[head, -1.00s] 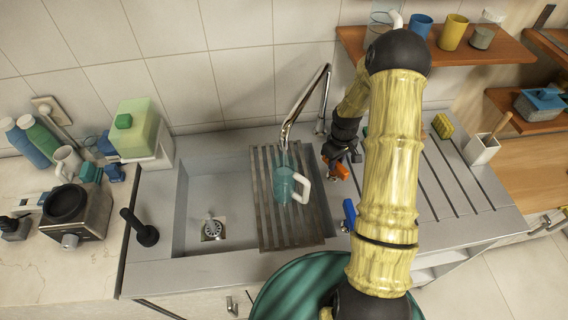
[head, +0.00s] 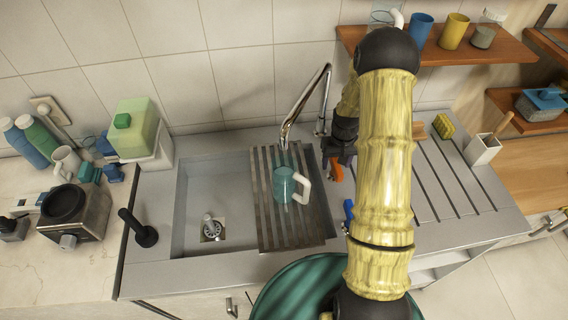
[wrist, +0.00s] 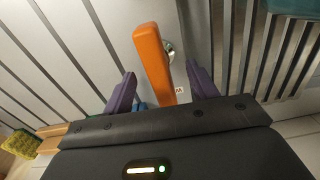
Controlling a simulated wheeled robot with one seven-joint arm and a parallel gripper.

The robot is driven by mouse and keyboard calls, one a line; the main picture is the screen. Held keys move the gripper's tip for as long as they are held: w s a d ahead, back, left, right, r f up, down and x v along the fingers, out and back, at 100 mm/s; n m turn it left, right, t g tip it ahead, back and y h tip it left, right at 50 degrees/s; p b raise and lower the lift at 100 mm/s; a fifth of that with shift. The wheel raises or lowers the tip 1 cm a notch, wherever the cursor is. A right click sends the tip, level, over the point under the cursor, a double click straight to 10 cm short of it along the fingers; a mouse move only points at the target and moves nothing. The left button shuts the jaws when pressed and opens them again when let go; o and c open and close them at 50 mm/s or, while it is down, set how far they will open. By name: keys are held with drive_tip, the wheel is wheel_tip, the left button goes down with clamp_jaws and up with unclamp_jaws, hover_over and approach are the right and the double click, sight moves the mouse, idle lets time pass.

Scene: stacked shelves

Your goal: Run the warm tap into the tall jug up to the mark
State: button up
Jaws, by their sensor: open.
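The tall jug (head: 284,184) is see-through teal with a white handle (head: 303,187). It stands upright on the slatted rack, below the tap's curved metal spout (head: 297,104). I cannot make out a mark, a water level or a stream. An orange lever (head: 335,171) is at the sink's right edge; in the wrist view the orange lever (wrist: 153,60) lies between my purple fingers, with a small "W" label (wrist: 179,90) beside it. A blue lever (head: 348,210) is nearer the front. My gripper (wrist: 161,90) is open, with gaps on both sides of the orange lever.
The slatted rack (head: 273,225) spans the right part of the sink basin (head: 195,190). A grooved drainboard (head: 455,190) lies to the right, with a yellow sponge (head: 443,126) and a white holder (head: 482,149). A black-knobbed stick (head: 140,230) stands at the sink's left edge.

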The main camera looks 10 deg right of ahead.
drive_tip(key=shift+r+p, duration=2.35)
drive_tip(key=shift+r, duration=1.2)
drive_tip(key=s+a+r+t+b, duration=0.1)
drive_tip(key=s+a+r+b, duration=0.1)
drive_tip(key=s+a+r, duration=0.3)
drive_tip(key=s+a+r+t+b, duration=0.1)
drive_tip(key=s+a+r+b, duration=0.2)
drive_tip(key=s, duration=1)
wheel_tip(320, 180, up, 4)
drive_tip(key=a, duration=0.2)
drive_tip(key=shift+a+n+t, duration=0.3)
drive_tip(key=shift+a, duration=0.05)
